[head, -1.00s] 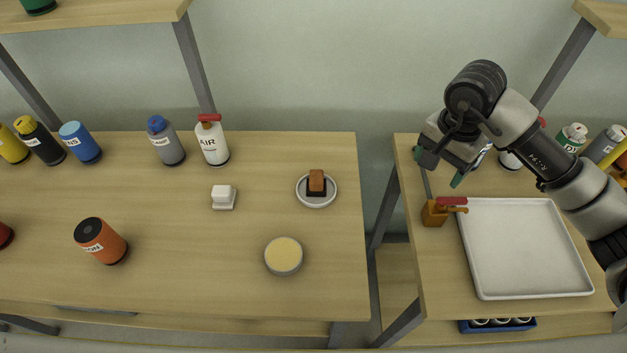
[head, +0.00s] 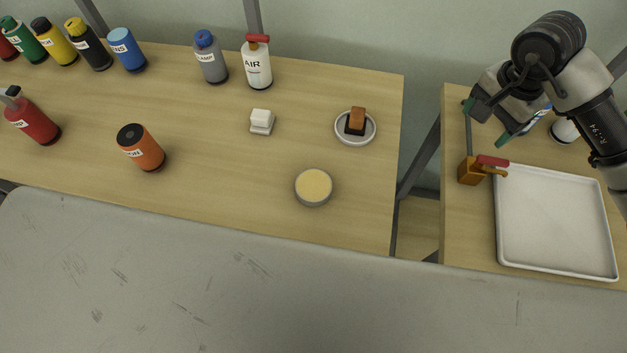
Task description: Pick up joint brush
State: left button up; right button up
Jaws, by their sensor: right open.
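I cannot tell for sure which thing is the joint brush. A small brown block with a black lower part (head: 356,119), which could be a brush, stands on a round white dish (head: 355,138) at the right side of the left table. My right gripper (head: 487,122) is open, with teal fingertips, above the right table. It is well to the right of the dish. An orange block with a red lever (head: 471,170) stands below it, with a thin grey rod rising towards one fingertip; I cannot tell whether they touch. My left gripper is not in view.
A white tray (head: 553,264) lies on the right table. The left table (head: 220,165) holds a white block (head: 261,121), a round yellow-topped tin (head: 313,187), an orange bottle (head: 141,147) and several other bottles. A gap parts the tables. A grey scuffed surface (head: 250,300) fills the foreground.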

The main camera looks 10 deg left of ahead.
aim_at(355, 123)
jog(key=j+z, duration=0.3)
jog(key=j, duration=1.35)
